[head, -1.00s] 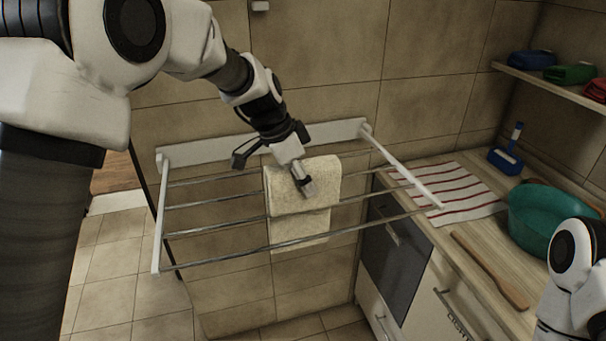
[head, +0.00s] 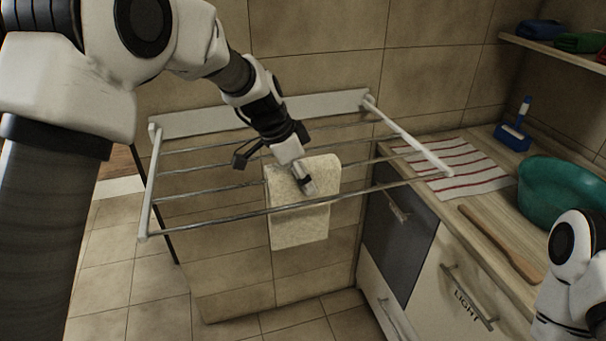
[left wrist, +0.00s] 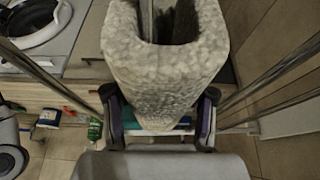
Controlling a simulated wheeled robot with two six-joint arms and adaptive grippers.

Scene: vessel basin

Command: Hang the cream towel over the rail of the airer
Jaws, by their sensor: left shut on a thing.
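The cream towel (head: 300,232) hangs among the rails of the white-framed airer (head: 172,123), with its lower part down below the front rail. My left gripper (head: 307,187) is shut on the towel near its top edge. In the left wrist view the towel (left wrist: 160,90) is folded in a loop with a metal rail inside it, and my left fingers (left wrist: 160,128) are on either side of the fold. The head view does not make clear which rail bears it. Part of my right arm shows at the lower right; its gripper is out of view.
A shelf (head: 550,53) is above. Floor below the airer is clear.

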